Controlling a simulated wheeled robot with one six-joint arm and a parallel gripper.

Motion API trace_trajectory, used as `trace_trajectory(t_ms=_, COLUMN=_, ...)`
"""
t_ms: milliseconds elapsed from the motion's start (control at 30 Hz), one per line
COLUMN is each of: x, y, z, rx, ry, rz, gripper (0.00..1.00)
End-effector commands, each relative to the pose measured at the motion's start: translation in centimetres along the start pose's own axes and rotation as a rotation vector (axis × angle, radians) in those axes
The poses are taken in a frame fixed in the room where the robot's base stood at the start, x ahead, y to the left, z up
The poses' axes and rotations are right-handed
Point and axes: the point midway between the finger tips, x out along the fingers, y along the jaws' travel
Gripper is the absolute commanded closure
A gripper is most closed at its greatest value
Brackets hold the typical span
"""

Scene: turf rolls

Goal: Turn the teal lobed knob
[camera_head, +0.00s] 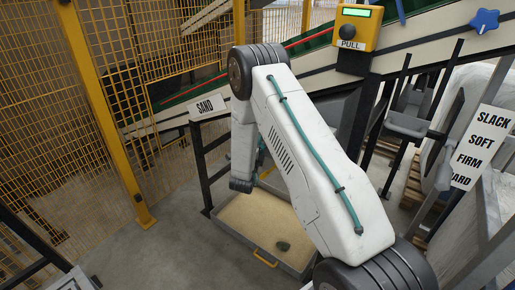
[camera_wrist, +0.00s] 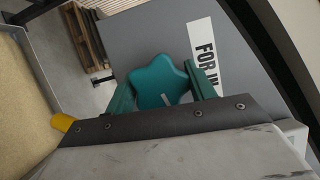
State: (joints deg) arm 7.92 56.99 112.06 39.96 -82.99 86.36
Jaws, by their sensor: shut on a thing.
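The teal lobed knob (camera_wrist: 158,80) shows in the wrist view, star-shaped, on a grey panel (camera_wrist: 130,40). A short pale mark shows near its lower edge. My gripper (camera_wrist: 163,88) has one green finger on the knob's left side and one on its right, and it is shut on the knob. The lower part of the knob is partly hidden by my gripper's dark bar. In the head view my own white arm covers most of the area around the gripper, and the teal knob cannot be made out there.
A white label (camera_wrist: 207,60) reading "FOR IN", cut off, is right of the knob. The head view shows a sand tray (camera_head: 258,222) under my arm, a SAND sign (camera_head: 211,106), yellow mesh fencing (camera_head: 130,60), a yellow PULL box (camera_head: 356,27) and a blue lobed knob (camera_head: 485,20).

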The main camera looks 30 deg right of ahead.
Motion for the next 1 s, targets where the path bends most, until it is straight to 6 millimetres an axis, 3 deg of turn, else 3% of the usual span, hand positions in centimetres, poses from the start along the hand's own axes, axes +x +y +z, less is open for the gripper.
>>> trace_trajectory(t_ms=600, x=-0.07, y=0.12, z=-0.01, rx=0.501, ry=0.000, rz=-0.205, gripper=0.68)
trace_trajectory(t_ms=1000, x=-0.07, y=0.07, z=0.01, rx=0.665, ry=0.000, rz=-0.273, gripper=0.68)
